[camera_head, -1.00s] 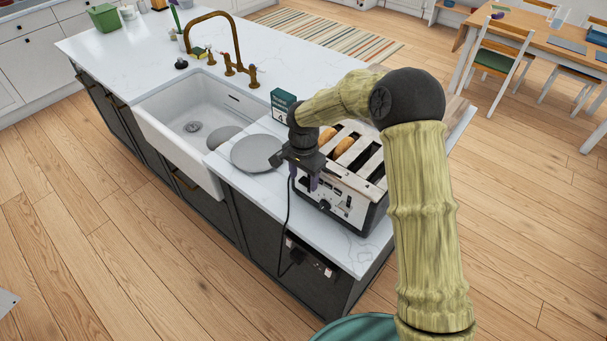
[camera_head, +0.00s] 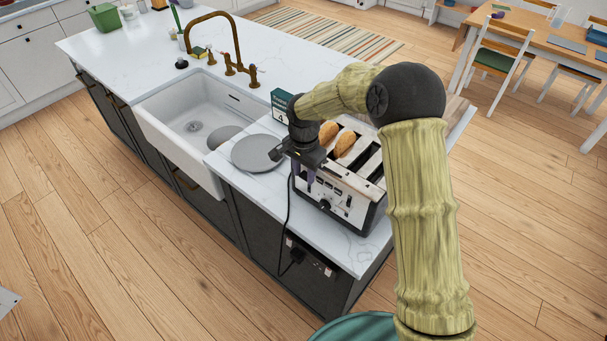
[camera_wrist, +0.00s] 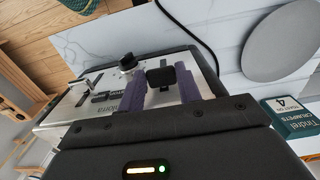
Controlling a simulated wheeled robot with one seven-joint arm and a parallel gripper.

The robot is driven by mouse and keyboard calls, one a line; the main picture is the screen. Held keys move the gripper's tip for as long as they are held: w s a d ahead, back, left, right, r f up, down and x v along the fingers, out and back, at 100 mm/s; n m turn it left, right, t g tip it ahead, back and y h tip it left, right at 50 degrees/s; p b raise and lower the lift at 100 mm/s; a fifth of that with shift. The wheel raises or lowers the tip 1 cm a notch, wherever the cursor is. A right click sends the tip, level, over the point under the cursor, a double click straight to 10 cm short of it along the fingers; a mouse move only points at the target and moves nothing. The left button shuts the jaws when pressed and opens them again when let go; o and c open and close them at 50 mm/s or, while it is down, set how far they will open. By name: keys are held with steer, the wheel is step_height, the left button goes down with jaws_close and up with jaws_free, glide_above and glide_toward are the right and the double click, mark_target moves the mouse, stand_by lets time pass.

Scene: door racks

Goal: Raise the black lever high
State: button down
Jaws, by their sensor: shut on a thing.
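A white and dark toaster (camera_head: 345,190) stands on the island counter's near right end. Slices of bread (camera_head: 338,140) stick up out of its left slots. The black lever (camera_wrist: 160,77) shows on the toaster's front in the wrist view, between the two purple fingers of my gripper (camera_wrist: 162,85). My gripper (camera_head: 307,180) is shut on it, at the toaster's front left. In the head view the lever is hidden behind my gripper. A round black knob (camera_wrist: 127,62) sits on the front panel beside the lever.
A grey plate (camera_head: 257,153) lies left of the toaster, next to the white sink (camera_head: 190,120). A green crumpets box (camera_head: 282,103) stands behind my wrist. A black cord (camera_head: 288,225) hangs over the counter's front to a socket.

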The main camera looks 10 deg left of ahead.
steer(key=shift+w+a+r, duration=0.1)
steer(key=shift+r, duration=0.05)
steer(key=c, duration=1)
jaws_free()
steer(key=shift+o, duration=0.2)
step_height(320, 180, up, 17)
steer(key=b, duration=0.3)
steer(key=shift+r, duration=0.2)
